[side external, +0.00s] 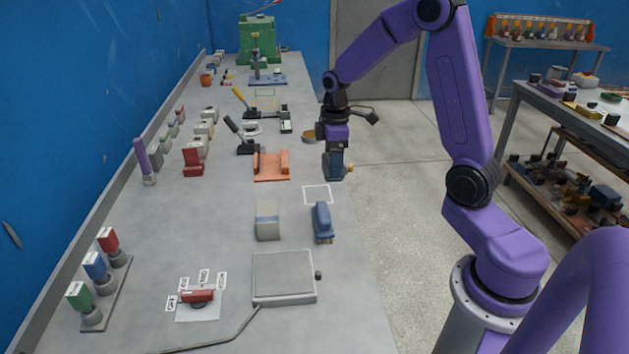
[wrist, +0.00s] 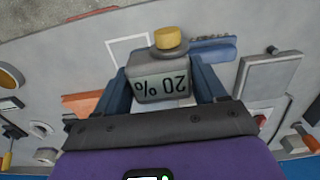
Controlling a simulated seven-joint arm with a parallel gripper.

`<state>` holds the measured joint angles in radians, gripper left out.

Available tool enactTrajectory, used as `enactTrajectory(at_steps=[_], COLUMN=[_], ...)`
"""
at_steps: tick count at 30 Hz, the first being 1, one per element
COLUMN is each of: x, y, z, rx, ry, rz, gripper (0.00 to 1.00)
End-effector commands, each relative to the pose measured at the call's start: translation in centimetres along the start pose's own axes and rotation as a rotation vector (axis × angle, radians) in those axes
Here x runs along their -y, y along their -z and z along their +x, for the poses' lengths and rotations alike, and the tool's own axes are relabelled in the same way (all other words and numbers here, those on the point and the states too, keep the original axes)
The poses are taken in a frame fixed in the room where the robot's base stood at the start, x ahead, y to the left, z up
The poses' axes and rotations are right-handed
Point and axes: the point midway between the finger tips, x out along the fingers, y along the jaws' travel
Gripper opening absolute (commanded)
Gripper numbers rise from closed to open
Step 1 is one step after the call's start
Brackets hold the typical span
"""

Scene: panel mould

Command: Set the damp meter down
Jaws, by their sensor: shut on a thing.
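A blue brush (side external: 321,220) and a grey block with a blue band (side external: 267,225) stand nearer the camera than the outline. An orange cradle (side external: 271,166) lies left of my gripper. A flat grey plate (side external: 284,278) lies in front. The outlined square looks empty.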

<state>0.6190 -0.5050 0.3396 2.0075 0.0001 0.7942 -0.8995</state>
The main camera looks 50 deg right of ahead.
Motion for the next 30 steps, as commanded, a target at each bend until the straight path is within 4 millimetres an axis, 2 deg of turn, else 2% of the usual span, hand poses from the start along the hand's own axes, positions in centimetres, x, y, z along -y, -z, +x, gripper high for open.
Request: enactTrajectory(at_steps=[6,15,23,30], x=[-3.1,-5.8,-6.7,-6.8], y=[1.8,3.4,3.9,4.1], z=[2.0,5.8,7.0,9.9], rx=[0.002,0.000,-0.001,0.000], ry=[0.002,0.000,-0.001,0.000], rz=[0.001,0.000,0.000,-0.001], gripper=[0.18,0.18,0.18,0.18])
